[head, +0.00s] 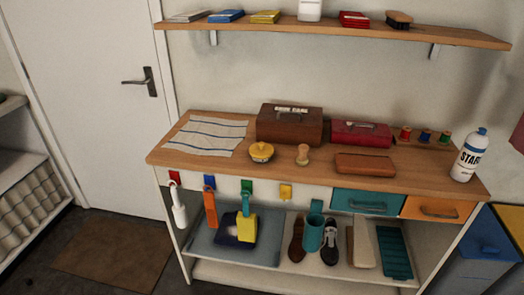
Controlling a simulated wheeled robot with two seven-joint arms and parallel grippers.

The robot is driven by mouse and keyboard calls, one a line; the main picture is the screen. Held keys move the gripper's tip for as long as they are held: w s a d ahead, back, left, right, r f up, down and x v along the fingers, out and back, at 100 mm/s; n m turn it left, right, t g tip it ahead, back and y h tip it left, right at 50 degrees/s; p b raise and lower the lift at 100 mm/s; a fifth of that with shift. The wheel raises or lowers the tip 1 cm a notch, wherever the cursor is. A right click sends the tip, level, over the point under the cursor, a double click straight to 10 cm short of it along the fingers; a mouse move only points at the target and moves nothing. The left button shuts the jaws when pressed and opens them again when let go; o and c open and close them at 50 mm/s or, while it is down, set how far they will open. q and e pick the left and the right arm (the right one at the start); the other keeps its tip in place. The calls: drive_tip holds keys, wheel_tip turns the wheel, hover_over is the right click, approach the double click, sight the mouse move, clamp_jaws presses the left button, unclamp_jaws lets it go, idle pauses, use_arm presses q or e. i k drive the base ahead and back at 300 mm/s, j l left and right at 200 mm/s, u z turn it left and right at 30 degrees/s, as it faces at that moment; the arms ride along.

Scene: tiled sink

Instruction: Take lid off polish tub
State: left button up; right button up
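A small round tub (261,153) with a yellow top and a knob stands on the wooden worktop (210,165), left of the middle. I take it to be the polish tub. Its yellow lid (262,149) appears to sit on it. The tub is small in the picture and I cannot read any label. Neither of my grippers shows in the head view.
A brown box (290,125) stands behind the tub, a wooden knobbed piece (302,154) to its right. A striped cloth (207,135) lies to its left. A red box (361,134), brown case (365,163) and starch bottle (468,157) are farther right. A shelf (330,30) hangs above.

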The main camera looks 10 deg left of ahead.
sight(261, 150)
drive_tip(key=i+l, duration=0.25)
drive_tip(key=i+l+u, duration=0.1)
drive_tip(key=i+l, duration=0.2)
drive_tip(key=l, duration=0.15)
drive_tip(key=i+l, duration=0.25)
drive_tip(key=l, duration=0.15)
